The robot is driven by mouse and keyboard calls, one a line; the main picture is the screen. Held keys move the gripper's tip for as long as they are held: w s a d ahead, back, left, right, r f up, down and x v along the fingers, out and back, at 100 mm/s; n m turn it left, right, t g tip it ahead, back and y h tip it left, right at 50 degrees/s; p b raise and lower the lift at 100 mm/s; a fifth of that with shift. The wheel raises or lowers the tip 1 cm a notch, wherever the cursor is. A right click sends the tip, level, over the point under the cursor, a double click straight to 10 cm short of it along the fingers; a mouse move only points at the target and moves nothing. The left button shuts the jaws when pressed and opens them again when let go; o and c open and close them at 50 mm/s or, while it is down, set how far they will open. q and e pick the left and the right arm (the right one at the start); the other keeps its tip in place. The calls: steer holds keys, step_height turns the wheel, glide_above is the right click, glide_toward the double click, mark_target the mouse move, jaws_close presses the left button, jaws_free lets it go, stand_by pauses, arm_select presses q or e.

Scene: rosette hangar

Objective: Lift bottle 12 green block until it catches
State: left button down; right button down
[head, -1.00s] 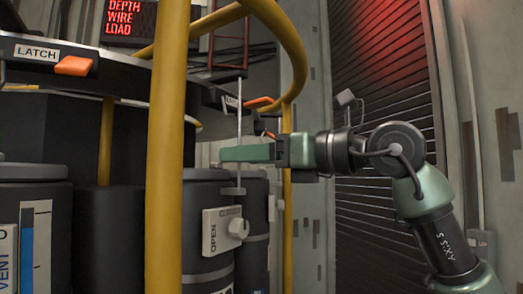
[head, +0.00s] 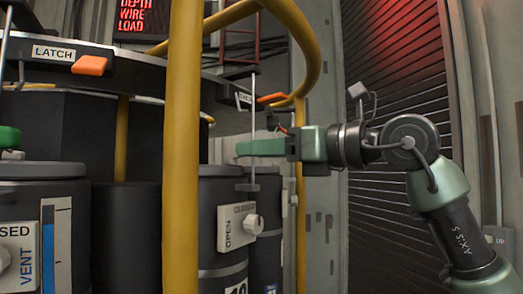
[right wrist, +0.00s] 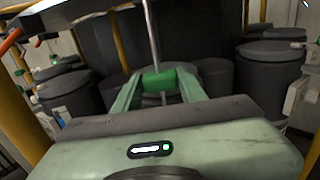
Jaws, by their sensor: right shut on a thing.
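The green block (right wrist: 158,82) sits on a thin upright rod (right wrist: 152,35) in the right wrist view. My right gripper (right wrist: 160,84) is shut on it, one pale green finger on each side. In the head view the same gripper (head: 245,148) reaches in from the right, just above a dark grey bottle (head: 217,200) with a partly cut-off number label. The fingers hide the block there. The rod (head: 254,100) stands upright past the fingers, with a small grey bracket below. My left gripper is not in view.
A yellow post (head: 181,200) stands left of the bottle, and its rail curves above my gripper. A shelf labelled LATCH (head: 54,53) has an orange handle (head: 90,65). Another bottle (head: 40,190) stands at left, with a green block (head: 9,138) above it. A shutter (head: 390,80) is behind my arm.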

step_height(320, 180, up, 9)
steer(key=p, duration=0.7)
steer(key=c, duration=0.8)
jaws_free()
steer(key=shift+c, duration=0.2)
steer(key=shift+f, duration=0.1)
steer(key=b+v, duration=0.3)
steer(key=v, duration=0.6)
stand_by(0.6)
